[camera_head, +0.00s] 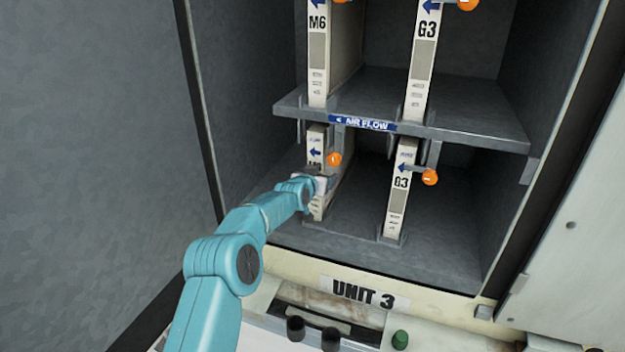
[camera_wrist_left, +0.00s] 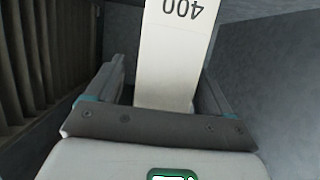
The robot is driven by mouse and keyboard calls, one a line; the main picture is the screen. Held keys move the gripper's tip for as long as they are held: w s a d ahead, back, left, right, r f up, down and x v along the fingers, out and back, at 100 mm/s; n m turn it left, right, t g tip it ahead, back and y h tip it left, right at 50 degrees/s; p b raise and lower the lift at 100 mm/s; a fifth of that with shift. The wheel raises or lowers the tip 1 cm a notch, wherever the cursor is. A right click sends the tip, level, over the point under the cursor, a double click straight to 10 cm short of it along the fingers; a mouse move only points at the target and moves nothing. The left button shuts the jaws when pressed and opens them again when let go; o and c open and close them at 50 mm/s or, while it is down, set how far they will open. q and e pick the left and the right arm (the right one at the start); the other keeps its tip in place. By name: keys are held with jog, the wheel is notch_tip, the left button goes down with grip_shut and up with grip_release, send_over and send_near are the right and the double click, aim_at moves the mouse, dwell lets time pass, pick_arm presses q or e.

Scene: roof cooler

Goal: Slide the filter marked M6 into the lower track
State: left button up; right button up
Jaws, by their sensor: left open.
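A cream filter marked M6 (camera_head: 317,55) stands upright in the upper left slot of the cabinet. A second cream filter (camera_head: 316,140) stands in the lower left track; its lettering is partly covered by my gripper and I cannot read it surely. My left gripper (camera_head: 322,184) is open at the front edge of this lower left filter. In the left wrist view the filter's edge (camera_wrist_left: 178,60), with an upside-down 400, lies between the open fingers (camera_wrist_left: 163,82); I cannot tell whether they touch it. My right gripper is not in view.
Filters marked G3 stand upper right (camera_head: 422,60) and lower right (camera_head: 400,190). A grey shelf (camera_head: 470,115) with an AIR FLOW label divides the cabinet. Orange knobs (camera_head: 430,177) stick out beside the filters. The lower floor (camera_head: 350,225) between the two lower filters is clear.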

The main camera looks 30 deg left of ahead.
pick_arm(q)
jog(key=b+v, duration=0.2)
jog(key=v, duration=1.5)
jog(key=s+d+f+m+g+h, duration=0.1)
jog(key=s+d+f+g+h, duration=0.15)
jog(key=d+f, duration=0.5)
jog(key=s+d+f+g+h, duration=0.15)
jog(key=s+d+f, duration=0.25)
jog(key=f, duration=0.7)
jog(key=s+d+f+m+g+h, duration=0.1)
jog(key=s+d+f+g, duration=0.15)
jog(key=d+f, duration=0.5)
jog(key=s+d+f+g, duration=0.2)
jog(key=s+d+f, duration=0.1)
jog(key=s, duration=0.5)
jog(key=s+d+f+n+g+h, duration=0.1)
jog(key=s+d+f+g, duration=0.1)
jog(key=s, duration=0.7)
jog(key=s+d+f+g+h, duration=0.1)
jog(key=s+d+f+g, duration=0.2)
jog(key=s+f, duration=0.3)
jog(key=s+d, duration=0.1)
jog(key=s, duration=0.1)
jog(key=shift+s+n, duration=0.25)
jog(key=shift+n, duration=0.05)
